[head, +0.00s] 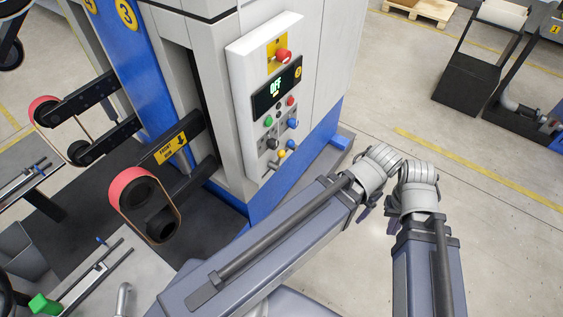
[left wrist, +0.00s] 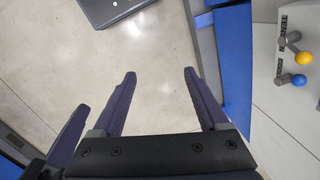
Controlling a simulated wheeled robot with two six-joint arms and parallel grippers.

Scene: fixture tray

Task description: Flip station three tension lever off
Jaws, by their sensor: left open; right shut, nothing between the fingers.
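The station's control panel (head: 262,110) is on the grey and blue machine, with a lit display (head: 277,87) reading OFF. Low on the panel are small levers with a yellow knob (head: 282,154) and a blue knob (head: 292,145). My right gripper (head: 391,226) is shut and empty, right of the machine.
A red stop button (head: 283,56) and several coloured buttons sit higher on the panel. Black arms with red rollers (head: 132,190) stick out left of the machine. A black cart (head: 475,75) and a pallet (head: 424,8) stand at the back right. The floor between is clear.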

